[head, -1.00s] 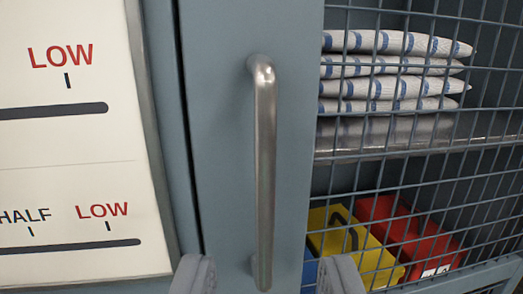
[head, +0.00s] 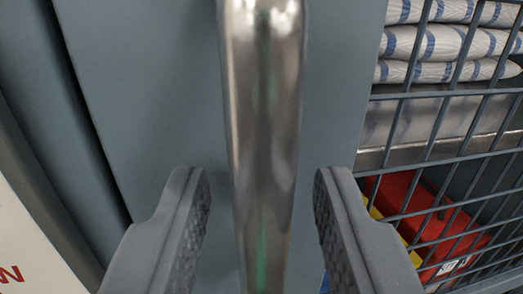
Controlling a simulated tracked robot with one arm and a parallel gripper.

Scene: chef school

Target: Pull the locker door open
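The locker door (head: 140,90) is blue-grey, with a wire mesh panel (head: 445,165) at its right. A vertical metal bar handle (head: 263,120) stands out from the solid part of the door and fills the middle of the view. My gripper (head: 262,205) is open, with one dark grey textured finger on each side of the handle. A gap shows between each finger and the bar, so neither seems to touch it. The ends of the handle are out of view or cut off. The door looks shut against the frame at its left.
Behind the mesh, folded white and blue striped cloths (head: 440,42) lie on a metal shelf (head: 430,122). A red box (head: 425,215) sits below them. A white sign (head: 25,240) with red lettering is at the lower left.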

